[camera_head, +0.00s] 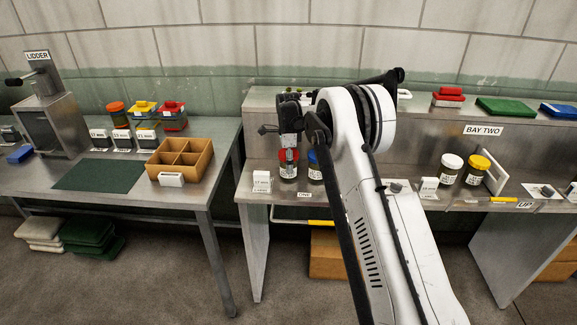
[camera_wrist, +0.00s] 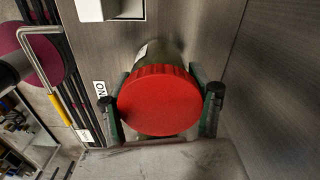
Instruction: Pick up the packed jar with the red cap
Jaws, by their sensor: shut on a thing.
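The packed jar with the red cap (camera_head: 288,168) stands on the steel shelf of the middle bench, left of a jar with a blue cap (camera_head: 314,166). In the wrist view its red cap (camera_wrist: 160,100) fills the middle, with part of the jar's body behind it. My gripper (camera_wrist: 163,108) has one green-padded finger on each side of the jar, shut on it. In the head view my gripper (camera_head: 289,148) comes down over the jar from above, and my arm hides what lies to the right. Whether the jar's base touches the shelf is hard to tell.
Jars with white (camera_head: 450,167) and yellow caps (camera_head: 477,169) stand on the right of the bench. A divided wooden tray (camera_head: 180,157) sits on the left table, beside a green mat (camera_head: 98,174).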

